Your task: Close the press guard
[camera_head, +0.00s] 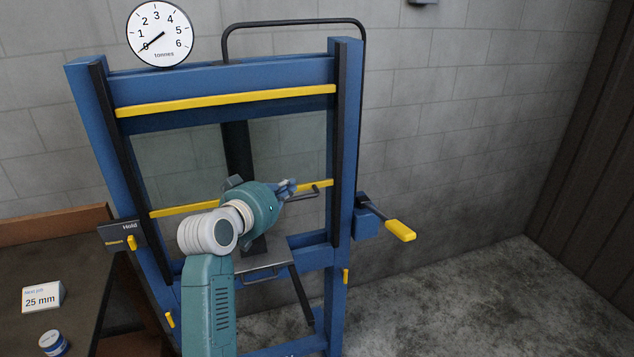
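The blue press frame (348,130) stands in the middle of the view. Its guard is a clear tinted panel (175,160) between dark side rails, with a yellow bar (165,211) across its lower part. A gap shows between that bar and the press bed (262,262). A dark handle (308,193) sticks out near the bar's right end. My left gripper (288,187) is in front of the bar, with its fingertips at or beside the handle. Its teal body hides the bar's middle, and I cannot tell whether the fingers grip the handle. My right gripper is out of view.
A yellow-ended lever (399,230) juts from the press's right side. A gauge (160,34) sits on top. A "Hold" plate (121,235) with a yellow switch is at left. A bench (75,265) carries a 25 mm card and a small tub. The floor at right is clear.

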